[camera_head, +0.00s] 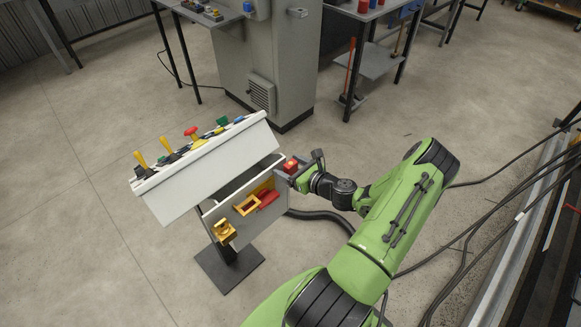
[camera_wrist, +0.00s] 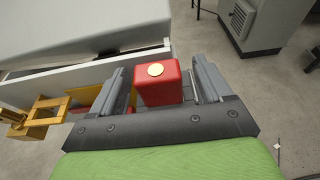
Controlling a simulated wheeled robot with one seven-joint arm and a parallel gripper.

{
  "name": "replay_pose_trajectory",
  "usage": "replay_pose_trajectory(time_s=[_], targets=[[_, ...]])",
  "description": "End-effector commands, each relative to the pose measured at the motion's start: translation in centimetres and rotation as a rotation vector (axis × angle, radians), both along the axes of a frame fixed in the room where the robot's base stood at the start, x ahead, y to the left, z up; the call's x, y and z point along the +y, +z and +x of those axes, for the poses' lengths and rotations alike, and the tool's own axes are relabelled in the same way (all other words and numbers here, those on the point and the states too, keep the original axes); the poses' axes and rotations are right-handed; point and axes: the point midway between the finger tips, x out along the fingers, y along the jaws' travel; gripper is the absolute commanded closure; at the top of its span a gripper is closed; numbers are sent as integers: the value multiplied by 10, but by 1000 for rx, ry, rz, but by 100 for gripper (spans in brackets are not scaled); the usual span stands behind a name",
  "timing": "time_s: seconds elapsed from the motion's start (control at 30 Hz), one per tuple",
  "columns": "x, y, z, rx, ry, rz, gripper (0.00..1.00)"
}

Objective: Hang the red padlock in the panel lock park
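The red padlock (camera_wrist: 158,88) is a red block with a round gold disc on the face towards the wrist camera. In the head view the padlock (camera_head: 290,166) and my gripper (camera_head: 292,172) are at the right end of the panel's lower front. That front carries yellow brackets (camera_head: 226,231) and a red piece (camera_head: 267,199). The yellow bracket also shows at the left of the wrist view (camera_wrist: 40,112). I cannot tell whether the padlock touches the panel.
The white sloped console (camera_head: 205,167) with yellow levers (camera_head: 142,160) and a red button (camera_head: 193,132) stands over the lower front, on a dark foot (camera_head: 230,275). A grey cabinet (camera_head: 270,60) and tables are behind. Cables lie on the floor at the right.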

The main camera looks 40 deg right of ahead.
Motion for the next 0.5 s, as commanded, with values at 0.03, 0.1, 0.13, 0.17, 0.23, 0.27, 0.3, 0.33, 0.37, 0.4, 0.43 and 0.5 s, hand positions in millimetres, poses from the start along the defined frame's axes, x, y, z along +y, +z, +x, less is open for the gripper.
replay_pose_trajectory(time_s=[0.03, 0.1, 0.13, 0.17, 0.23, 0.27, 0.3, 0.33, 0.37, 0.4, 0.43, 0.5], targets=[[0, 0, 0, 0, 0, 0, 21], [0, 0, 0, 0, 0, 0, 21], [0, 0, 0, 0, 0, 0, 21], [0, 0, 0, 0, 0, 0, 21], [0, 0, -1, 1, 0, 0, 21], [0, 0, -2, 2, -1, 0, 21], [-1, 1, -5, 2, -1, 1, 21], [-1, 2, -8, 2, -3, 1, 21], [-2, 4, -13, 3, -3, 0, 21], [-2, 6, -21, 3, -4, 1, 21], [-2, 8, -28, 3, -5, 2, 21], [-3, 14, -47, 3, -7, 1, 21]])
